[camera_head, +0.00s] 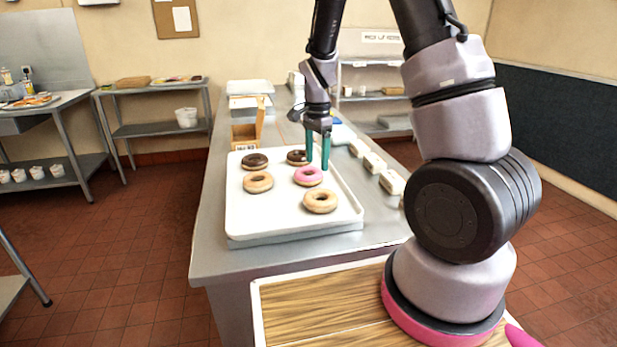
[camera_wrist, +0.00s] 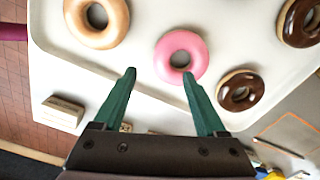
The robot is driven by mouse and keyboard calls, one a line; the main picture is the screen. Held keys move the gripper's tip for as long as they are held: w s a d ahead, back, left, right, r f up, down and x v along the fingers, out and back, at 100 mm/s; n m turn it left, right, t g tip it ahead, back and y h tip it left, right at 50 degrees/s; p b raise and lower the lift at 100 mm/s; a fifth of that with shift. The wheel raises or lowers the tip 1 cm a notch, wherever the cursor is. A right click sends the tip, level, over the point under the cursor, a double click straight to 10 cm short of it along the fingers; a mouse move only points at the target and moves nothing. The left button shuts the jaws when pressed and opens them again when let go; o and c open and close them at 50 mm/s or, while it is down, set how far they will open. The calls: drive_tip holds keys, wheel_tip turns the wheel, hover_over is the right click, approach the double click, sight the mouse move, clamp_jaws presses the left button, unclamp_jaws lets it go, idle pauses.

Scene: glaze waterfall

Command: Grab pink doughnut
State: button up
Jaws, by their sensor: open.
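A pink doughnut (camera_head: 308,180) lies flat on a white tray (camera_head: 240,213) on the metal counter. In the wrist view the pink doughnut (camera_wrist: 162,60) shows just beyond the fingertips, roughly in line with the gap between them. My gripper (camera_head: 318,168) is open and empty, its two green fingers pointing down above the tray close to the pink doughnut. In the wrist view my gripper (camera_wrist: 160,75) has its fingers spread wide. I cannot tell the exact height of the fingertips above the tray.
Also on the tray are chocolate doughnuts (camera_head: 255,161) and plain glazed doughnuts (camera_head: 320,201). One chocolate doughnut (camera_wrist: 240,90) lies close to the right finger in the wrist view. Small pale blocks (camera_head: 392,182) stand right of the tray, and a cardboard box (camera_head: 248,131) stands behind it.

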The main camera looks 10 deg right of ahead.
sight(315, 175)
drive_tip(key=shift+a+f, duration=0.15)
drive_tip(key=shift+f, duration=1.25)
drive_tip(key=shift+a+f, duration=0.15)
drive_tip(key=shift+f, duration=1.2)
clamp_jaws()
